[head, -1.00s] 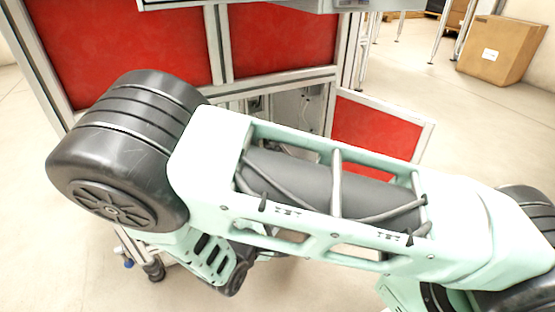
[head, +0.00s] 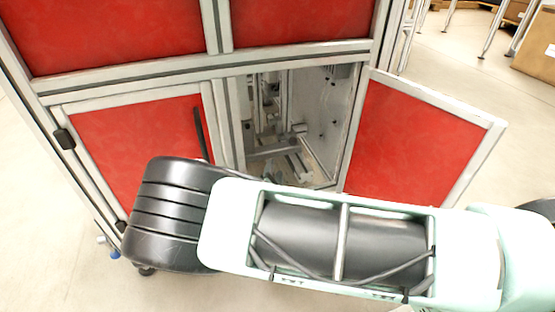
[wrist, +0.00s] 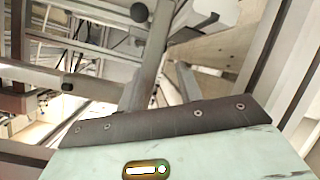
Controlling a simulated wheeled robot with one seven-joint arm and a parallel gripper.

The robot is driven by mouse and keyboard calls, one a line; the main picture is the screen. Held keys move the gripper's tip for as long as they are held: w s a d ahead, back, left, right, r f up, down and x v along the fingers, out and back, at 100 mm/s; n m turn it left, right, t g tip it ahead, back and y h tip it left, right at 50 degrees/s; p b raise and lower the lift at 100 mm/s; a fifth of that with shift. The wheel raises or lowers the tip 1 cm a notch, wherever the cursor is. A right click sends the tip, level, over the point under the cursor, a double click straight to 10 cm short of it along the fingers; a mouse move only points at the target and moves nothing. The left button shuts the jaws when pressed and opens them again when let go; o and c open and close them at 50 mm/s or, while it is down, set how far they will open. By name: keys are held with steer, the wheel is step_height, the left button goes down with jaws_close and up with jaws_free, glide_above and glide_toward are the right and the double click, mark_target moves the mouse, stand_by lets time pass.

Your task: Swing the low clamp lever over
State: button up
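The low cabinet compartment (head: 329,112) is open in the head view, with grey metal bars and fittings inside. In the wrist view a dark round knob (wrist: 139,12) shows at the top, beside a grey upright bar (wrist: 152,62). A smaller dark knob (wrist: 68,86) sits on a slanting grey bar at the left. I cannot tell for sure which of these is the clamp lever. My gripper (wrist: 165,118) shows in the wrist view as a pale green body with a dark front strip. Its fingers cannot be made out, and my arm hides it in the head view.
The red cabinet door (head: 405,140) stands swung open at the right of the opening. A closed red door (head: 135,140) with a dark handle is at the left. Frame posts border the opening closely. Bare floor (head: 500,170) lies to the right, with a cardboard box (head: 538,55) farther back.

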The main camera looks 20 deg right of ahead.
mark_target(277, 151)
steer(key=shift+b+x, duration=2.15)
steer(key=shift+x, duration=2.35)
jaws_close()
